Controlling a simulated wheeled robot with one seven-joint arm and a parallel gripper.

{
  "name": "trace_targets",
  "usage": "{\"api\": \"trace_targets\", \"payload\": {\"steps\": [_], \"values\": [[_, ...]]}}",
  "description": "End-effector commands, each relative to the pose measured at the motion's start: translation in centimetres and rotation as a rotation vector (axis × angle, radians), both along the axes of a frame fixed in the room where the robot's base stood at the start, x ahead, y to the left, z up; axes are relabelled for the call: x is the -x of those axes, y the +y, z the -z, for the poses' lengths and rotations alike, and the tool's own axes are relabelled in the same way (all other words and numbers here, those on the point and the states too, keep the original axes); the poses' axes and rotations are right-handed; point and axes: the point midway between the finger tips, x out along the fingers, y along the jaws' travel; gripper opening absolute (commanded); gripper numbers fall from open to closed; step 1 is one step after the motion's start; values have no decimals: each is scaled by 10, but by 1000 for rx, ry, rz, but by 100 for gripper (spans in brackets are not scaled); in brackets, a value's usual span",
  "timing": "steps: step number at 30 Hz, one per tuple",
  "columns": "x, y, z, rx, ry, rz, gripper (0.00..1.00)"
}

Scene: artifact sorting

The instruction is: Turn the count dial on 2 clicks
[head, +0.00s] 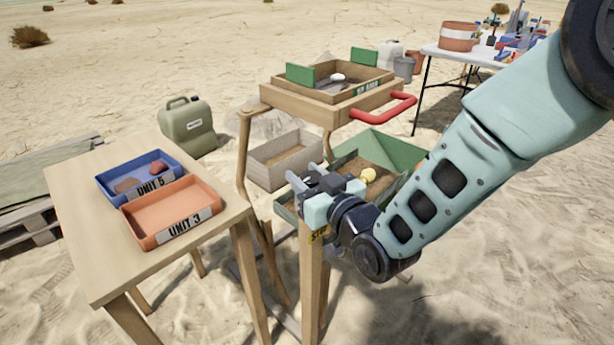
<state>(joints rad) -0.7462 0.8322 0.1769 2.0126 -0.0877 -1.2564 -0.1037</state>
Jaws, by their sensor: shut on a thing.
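My gripper (302,176) is in the middle of the head view, at the upper end of a wooden post (312,285). Its grey fingers point up and to the left, away from the arm. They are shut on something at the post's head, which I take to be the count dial. The dial's face and any marks on it are hidden by the gripper, so its setting cannot be read. A yellow label (320,236), partly covered, shows just below the gripper.
A wooden table (95,240) at left holds a blue UNIT 5 tray (113,197) with reddish pieces and an empty orange UNIT 3 tray (150,242).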

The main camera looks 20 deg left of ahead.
Motion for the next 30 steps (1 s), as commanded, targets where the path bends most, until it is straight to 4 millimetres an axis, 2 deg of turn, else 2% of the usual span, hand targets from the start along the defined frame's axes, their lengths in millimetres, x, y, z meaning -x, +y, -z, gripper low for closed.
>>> {"api": "trace_targets", "payload": {"steps": [11,30], "values": [[0,-1,2,-1,2,142,14],[-4,-7,0,1,1,730,14]]}}
